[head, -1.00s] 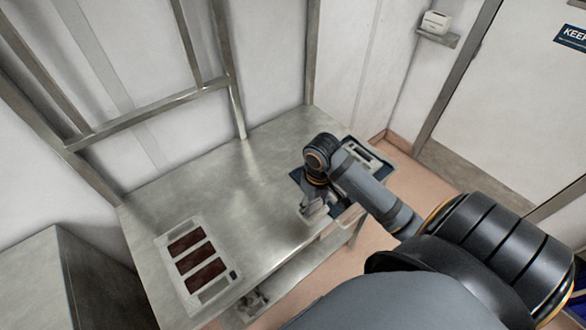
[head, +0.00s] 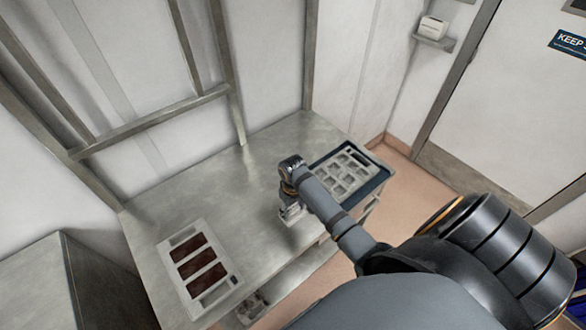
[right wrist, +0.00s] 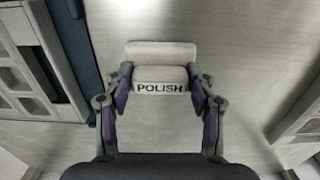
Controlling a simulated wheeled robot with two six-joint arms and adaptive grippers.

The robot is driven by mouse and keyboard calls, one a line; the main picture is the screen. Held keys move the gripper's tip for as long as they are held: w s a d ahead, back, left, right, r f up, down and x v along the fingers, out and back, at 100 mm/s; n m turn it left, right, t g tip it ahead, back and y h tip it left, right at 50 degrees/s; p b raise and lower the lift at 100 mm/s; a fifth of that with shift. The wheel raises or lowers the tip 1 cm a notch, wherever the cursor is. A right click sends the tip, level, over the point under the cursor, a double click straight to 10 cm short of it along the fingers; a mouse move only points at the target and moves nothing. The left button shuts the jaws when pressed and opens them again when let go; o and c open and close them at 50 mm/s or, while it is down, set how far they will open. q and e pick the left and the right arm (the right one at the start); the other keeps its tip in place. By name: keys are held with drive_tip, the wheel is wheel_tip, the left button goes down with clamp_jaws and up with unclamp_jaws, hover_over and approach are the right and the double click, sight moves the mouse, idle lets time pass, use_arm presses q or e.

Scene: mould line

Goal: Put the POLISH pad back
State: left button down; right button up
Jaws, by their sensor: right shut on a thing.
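My right gripper (head: 290,213) is over the steel bench, between two trays. In the right wrist view its fingers are shut on the pale POLISH pad (right wrist: 160,74), one finger on each side. The label reads POLISH and faces the camera. A pale, dark-edged tray (head: 378,179) with several compartments lies to the right on the bench; its dark edge also shows at the left of the right wrist view (right wrist: 81,45). A pale frame (head: 165,249) with three dark red slabs lies at the left front. My left gripper is not in view.
The steel bench (head: 185,200) is bare between the two trays and along the back. Metal wall posts (head: 225,60) stand behind it. A lower shelf (head: 283,285) shows under the front edge. A door and a small white box (head: 432,27) are at the right.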

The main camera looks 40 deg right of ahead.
sight(293, 208)
drive_tip(key=o, duration=1)
drive_tip(key=shift+f, duration=0.1)
wheel_tip(293, 208, up, 9)
drive_tip(key=shift+f+b, duration=0.1)
drive_tip(key=shift+b, duration=0.8)
wheel_tip(293, 208, up, 4)
drive_tip(key=shift+f+p, duration=0.2)
drive_tip(key=shift+p, duration=0.2)
